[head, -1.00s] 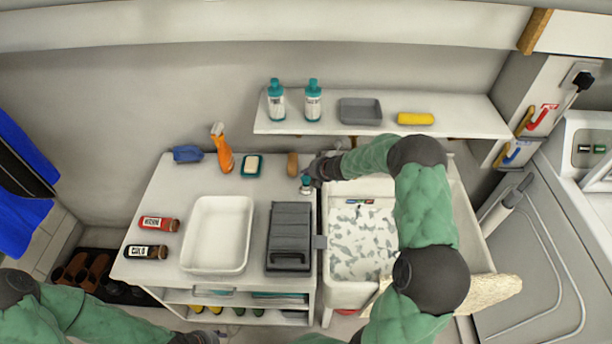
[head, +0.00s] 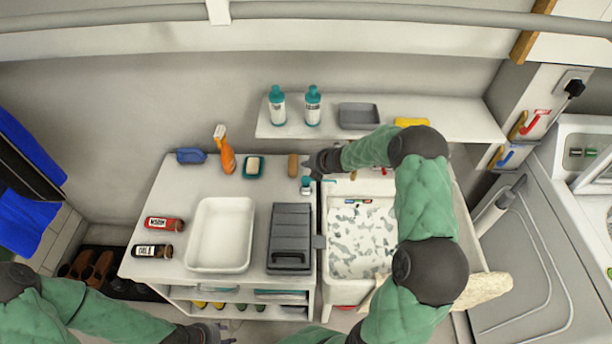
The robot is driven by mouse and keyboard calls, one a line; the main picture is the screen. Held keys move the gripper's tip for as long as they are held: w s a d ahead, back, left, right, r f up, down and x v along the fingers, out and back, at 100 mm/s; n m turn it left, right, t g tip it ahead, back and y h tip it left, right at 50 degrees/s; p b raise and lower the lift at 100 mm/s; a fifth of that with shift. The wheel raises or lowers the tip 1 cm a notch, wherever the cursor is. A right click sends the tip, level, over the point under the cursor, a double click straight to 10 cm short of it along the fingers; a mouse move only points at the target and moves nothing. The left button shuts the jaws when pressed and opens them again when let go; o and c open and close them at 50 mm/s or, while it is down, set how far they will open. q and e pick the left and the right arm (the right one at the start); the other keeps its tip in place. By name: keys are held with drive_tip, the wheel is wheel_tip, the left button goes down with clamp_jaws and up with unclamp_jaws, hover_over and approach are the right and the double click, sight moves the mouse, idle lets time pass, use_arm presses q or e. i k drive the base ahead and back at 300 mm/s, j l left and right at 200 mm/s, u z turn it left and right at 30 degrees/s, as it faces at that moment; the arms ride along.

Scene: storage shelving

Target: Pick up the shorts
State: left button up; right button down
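I cannot make out a clear pair of shorts. A white and grey patterned surface (head: 360,240) fills the sink basin (head: 345,292); I cannot tell whether it is cloth or foamy water. My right gripper (head: 318,163) is above the sink's back left corner, beside a small teal-capped bottle (head: 306,187). It is small and dark, so its fingers do not show clearly. My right arm hides the basin's right side. My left gripper (head: 218,335) is low at the bottom edge, in front of the cabinet, partly cut off.
The cabinet top holds a white tray (head: 220,234), a dark grey box (head: 289,237), an orange spray bottle (head: 225,152) and two jars. A shelf (head: 440,130) with bottles hangs behind. Blue cloth (head: 30,220) hangs at left. A cream fluffy item (head: 485,290) lies right of the sink.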

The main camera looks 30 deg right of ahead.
sight(161, 224)
drive_tip(key=k+l, duration=0.15)
drive_tip(key=k, duration=0.35)
drive_tip(key=k+l, duration=0.15)
drive_tip(key=k, duration=0.35)
